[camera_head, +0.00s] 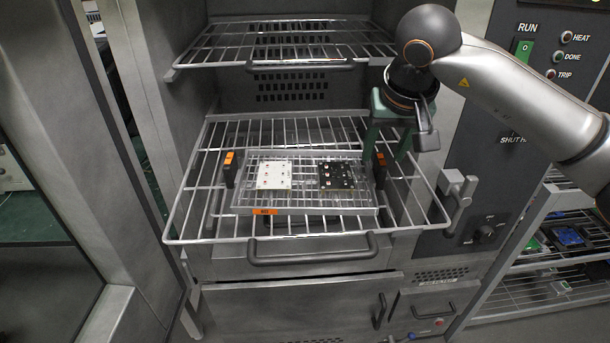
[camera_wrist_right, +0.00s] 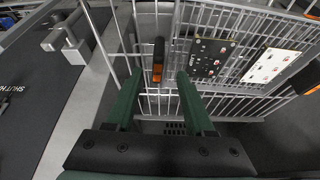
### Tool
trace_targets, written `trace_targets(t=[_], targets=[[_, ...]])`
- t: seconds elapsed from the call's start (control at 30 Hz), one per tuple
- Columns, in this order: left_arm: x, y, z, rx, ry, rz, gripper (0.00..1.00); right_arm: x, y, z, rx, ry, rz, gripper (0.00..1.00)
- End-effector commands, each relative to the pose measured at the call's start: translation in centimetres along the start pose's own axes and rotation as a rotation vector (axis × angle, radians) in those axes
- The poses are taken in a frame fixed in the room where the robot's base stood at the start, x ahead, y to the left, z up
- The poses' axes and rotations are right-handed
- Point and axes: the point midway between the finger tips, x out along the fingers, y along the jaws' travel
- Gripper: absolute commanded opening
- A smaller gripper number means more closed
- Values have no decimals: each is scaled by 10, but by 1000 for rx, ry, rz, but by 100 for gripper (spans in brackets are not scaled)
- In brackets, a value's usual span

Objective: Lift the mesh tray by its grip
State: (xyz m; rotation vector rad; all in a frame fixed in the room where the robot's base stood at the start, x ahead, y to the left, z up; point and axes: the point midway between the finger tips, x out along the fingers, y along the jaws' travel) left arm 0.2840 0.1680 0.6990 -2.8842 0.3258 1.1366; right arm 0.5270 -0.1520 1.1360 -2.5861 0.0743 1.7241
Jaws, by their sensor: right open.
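The mesh tray (camera_head: 330,199) lies on the pulled-out lower wire rack. It has an upright black-and-orange grip at its left end (camera_head: 229,168) and another at its right end (camera_head: 380,170). A white board (camera_head: 273,175) and a black board (camera_head: 337,176) lie in it. My right gripper (camera_head: 385,156) is open, its green fingers pointing down at the right grip. In the right wrist view, that grip (camera_wrist_right: 158,60) stands between the lines of the two fingers (camera_wrist_right: 159,75), slightly beyond the tips, with no visible contact. My left gripper is out of view.
The lower rack (camera_head: 205,238) has a front handle (camera_head: 312,250). An upper wire rack (camera_head: 285,45) sits above, farther back. An open door (camera_head: 110,130) stands left. A latch (camera_head: 457,190) and control panel are right of the rack.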

Motion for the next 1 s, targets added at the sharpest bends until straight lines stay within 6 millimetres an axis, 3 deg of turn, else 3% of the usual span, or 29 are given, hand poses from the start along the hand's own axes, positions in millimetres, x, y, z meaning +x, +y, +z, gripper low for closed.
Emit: trace_targets(t=[0.3,0.57,1.0], targets=[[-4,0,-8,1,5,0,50,42,4,1,0,-3,2,54],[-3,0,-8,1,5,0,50,44,3,1,0,-1,1,54],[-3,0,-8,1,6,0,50,44,4,1,0,-1,1,4]])
